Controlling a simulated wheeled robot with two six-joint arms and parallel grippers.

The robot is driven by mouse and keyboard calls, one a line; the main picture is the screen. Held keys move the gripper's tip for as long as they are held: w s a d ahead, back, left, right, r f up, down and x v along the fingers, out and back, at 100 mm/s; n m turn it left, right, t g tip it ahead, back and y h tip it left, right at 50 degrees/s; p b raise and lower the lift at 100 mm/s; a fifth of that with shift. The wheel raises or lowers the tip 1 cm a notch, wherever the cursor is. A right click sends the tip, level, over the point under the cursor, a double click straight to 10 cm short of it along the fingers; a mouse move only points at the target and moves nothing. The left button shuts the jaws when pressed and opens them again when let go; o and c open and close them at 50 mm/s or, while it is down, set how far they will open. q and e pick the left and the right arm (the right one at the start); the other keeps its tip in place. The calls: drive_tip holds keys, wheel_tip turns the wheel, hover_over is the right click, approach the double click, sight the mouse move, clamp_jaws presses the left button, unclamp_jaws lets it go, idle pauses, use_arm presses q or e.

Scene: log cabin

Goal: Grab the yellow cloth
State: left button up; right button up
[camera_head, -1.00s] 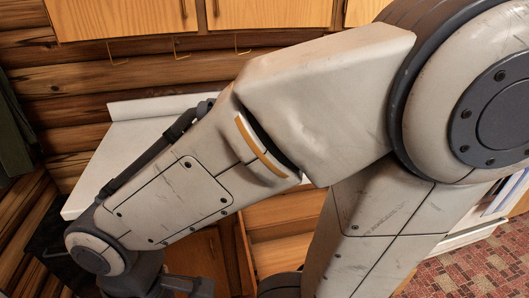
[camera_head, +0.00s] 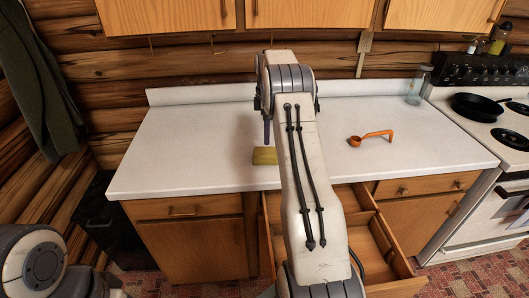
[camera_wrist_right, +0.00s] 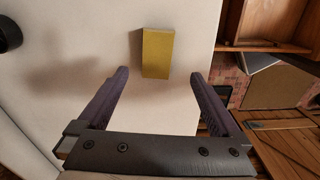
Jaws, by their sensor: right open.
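The yellow cloth (camera_head: 264,156) lies on the white counter near its front edge, left of my right forearm in the head view. It looks like a folded yellow block, and the arm may hide part of it. My right gripper (camera_head: 267,131) points down above the counter, just behind the cloth in the picture. In the right wrist view the cloth (camera_wrist_right: 157,52) shows whole, beyond and between the fingertips. The right gripper (camera_wrist_right: 160,82) is open, its two purple-grey fingers wide apart with nothing held. My left gripper is out of view.
An orange scoop (camera_head: 371,138) and a glass jar (camera_head: 418,85) stand right of the arm on the counter (camera_head: 190,142). An open drawer (camera_head: 385,250) juts out below. A stove with a black pan (camera_head: 478,106) is at the right. The counter's left part is clear.

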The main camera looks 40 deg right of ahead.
sight(268, 150)
drive_tip(key=f, duration=0.2)
drive_tip(key=d+f+p, duration=0.1)
drive_tip(key=f, duration=0.2)
drive_tip(key=shift+s+f, duration=0.15)
wheel_tip(268, 150, down, 4)
drive_tip(key=shift+a+f+p, duration=0.1)
drive_tip(key=shift+p, duration=0.95)
drive_tip(key=shift+f, duration=0.6)
drive_tip(key=c, duration=1.3)
drive_tip(key=shift+o, duration=0.2)
drive_tip(key=shift+r, duration=0.1)
